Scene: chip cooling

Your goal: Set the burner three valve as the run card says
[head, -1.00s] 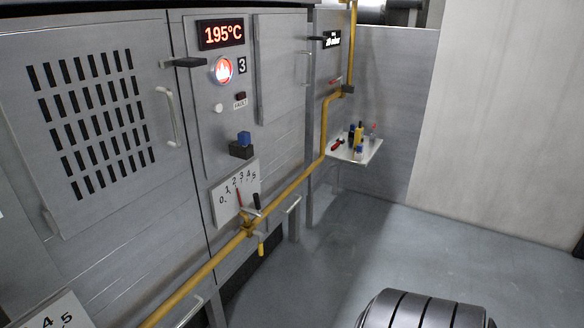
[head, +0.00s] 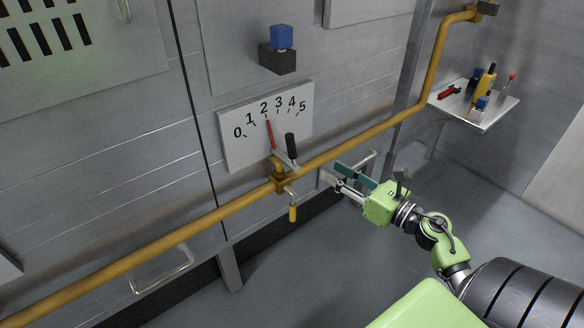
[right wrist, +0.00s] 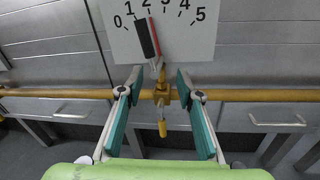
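The white dial plate (head: 240,150), numbered 0 to 5, is on the grey cabinet front; it also shows in the right wrist view (right wrist: 190,45). Its red pointer (head: 270,134) points near 2. A lever with a black handle (head: 291,146) stands out in front of the plate. Below is the brass valve body (head: 280,183) on the yellow pipe, with a small yellow handle (head: 292,213) hanging down. My right gripper (head: 331,173) is open and empty, right of the valve in the head view. In the right wrist view its fingers frame the valve, below the black handle (right wrist: 148,38). I see no run card.
The yellow pipe (head: 220,213) runs across the cabinet front. A blue-topped black block (head: 278,58) sits above the dial. Metal handles (head: 163,270) stick out below the pipe. A small shelf (head: 490,115) with tools is at the right. The floor in front is clear.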

